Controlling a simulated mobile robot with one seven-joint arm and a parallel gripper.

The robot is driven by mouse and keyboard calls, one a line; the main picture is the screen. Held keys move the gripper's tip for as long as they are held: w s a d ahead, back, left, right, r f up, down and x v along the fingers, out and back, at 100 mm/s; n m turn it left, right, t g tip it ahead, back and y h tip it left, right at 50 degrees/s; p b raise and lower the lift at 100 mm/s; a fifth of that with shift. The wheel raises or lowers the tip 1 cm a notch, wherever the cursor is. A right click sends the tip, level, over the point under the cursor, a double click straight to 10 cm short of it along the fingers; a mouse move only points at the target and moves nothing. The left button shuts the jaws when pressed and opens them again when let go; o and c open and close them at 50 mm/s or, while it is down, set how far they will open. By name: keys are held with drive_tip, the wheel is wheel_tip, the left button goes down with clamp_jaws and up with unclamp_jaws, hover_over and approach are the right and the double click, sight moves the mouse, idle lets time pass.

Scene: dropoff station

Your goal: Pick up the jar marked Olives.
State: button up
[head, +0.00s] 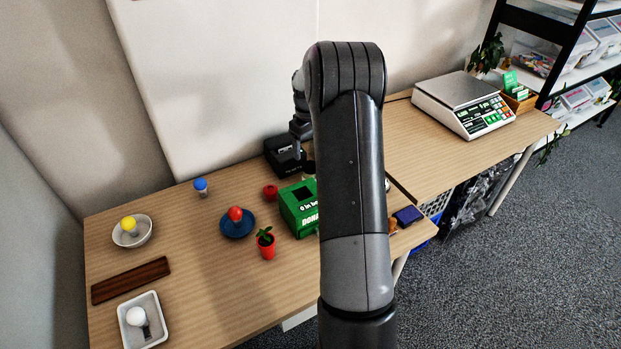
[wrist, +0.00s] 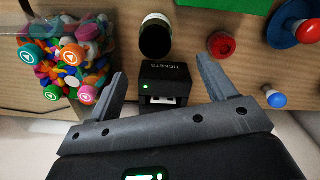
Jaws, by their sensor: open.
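The jar is beyond the fingertips, near the middle of the gap. A black ticket printer (wrist: 165,82) is in view between the fingers.
A clear bin of colourful caps (wrist: 62,60) is left of the jar; a red round object (wrist: 221,44) is to its right. The table's front left is partly clear.

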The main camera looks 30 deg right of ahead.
sight(311, 165)
wheel_tip(311, 165, down, 6)
drive_tip(key=shift+d+r, duration=0.1)
drive_tip(key=shift+r, duration=0.1)
drive_tip(key=shift+s+d+f, duration=0.15)
drive_tip(key=shift+f, duration=1.2)
drive_tip(key=shift+s+d+f, duration=0.1)
drive_tip(key=shift+d+f, duration=0.05)
drive_tip(key=shift+f, duration=1.2)
drive_tip(key=shift+c, duration=0.2)
drive_tip(key=c, duration=1.1)
